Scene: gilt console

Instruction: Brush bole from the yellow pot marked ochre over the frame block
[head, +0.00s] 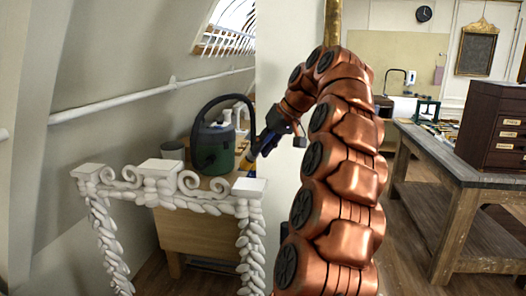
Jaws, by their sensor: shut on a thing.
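My gripper (270,138) is near the middle of the head view, at the end of my copper arm, angled down to the left. It is shut on a slim blue tool, seemingly the brush (259,151), partly hidden by the jaws. A small yellow patch (247,162) shows at the tool's lower end; I cannot tell whether it is part of the brush or a pot. No yellow pot with a readable ochre mark is clear. A white carved frame (160,168) stands in front, below left of my gripper; I cannot tell whether it is the frame block.
A green canister with a black hose (212,150) stands behind the frame, close left of my gripper. A grey cup (173,150) is beside it on a wooden surface. At right, a workbench (440,165) bears a dark drawer cabinet (485,130).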

